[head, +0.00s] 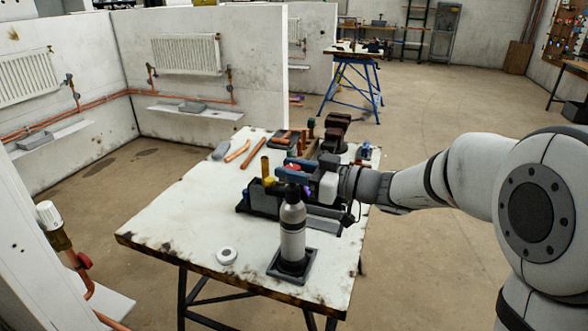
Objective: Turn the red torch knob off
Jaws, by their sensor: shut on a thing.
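The red torch knob (293,167) shows as a small red patch above the table. The two blue fingers of my gripper (293,170) are on either side of it, and my gripper is shut on it. The fingers hide most of the knob, so its turn angle cannot be read. A grey bottle with a dark top (292,232) stands upright in a dark square holder (272,266), just in front of my gripper. How the knob joins the torch is hidden.
The white workbench (190,230) carries a dark toolbox (263,204), copper pipe pieces (237,151), a round white disc (227,256) and a dark vise (335,132). The floor at right is clear.

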